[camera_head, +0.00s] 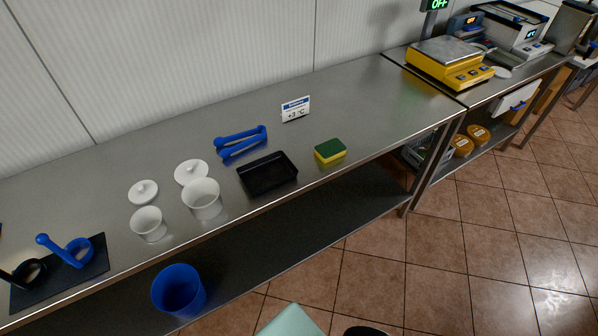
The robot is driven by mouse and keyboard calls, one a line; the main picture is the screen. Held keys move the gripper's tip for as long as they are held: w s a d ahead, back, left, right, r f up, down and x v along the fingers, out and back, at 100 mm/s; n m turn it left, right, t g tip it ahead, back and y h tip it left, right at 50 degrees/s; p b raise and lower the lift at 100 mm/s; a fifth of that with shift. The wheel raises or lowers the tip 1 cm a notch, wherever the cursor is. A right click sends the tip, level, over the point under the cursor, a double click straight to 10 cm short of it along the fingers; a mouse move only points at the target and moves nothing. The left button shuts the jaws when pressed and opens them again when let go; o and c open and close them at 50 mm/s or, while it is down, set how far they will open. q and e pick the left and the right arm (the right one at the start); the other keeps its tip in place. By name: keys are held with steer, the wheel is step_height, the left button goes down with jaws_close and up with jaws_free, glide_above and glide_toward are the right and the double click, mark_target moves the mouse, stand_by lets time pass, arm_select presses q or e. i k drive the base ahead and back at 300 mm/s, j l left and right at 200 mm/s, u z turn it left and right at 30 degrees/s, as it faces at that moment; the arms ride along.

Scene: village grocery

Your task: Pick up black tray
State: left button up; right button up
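The black tray (267,188) is a shallow, empty rectangular tray. It lies flat on the steel counter (345,105), close to its front edge, and nothing touches it from above. Neither of my grippers shows in the head view.
Two white cups (203,210) and white lids (143,192) stand left of the tray. A small sign (296,109) stands behind it. A dark mat (99,259) with blue and black tools is far left. A blue bin (179,290) sits below. Yellow scales (448,62) stand right.

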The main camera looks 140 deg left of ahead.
mark_target(264, 174)
steer(key=u, duration=4.9)
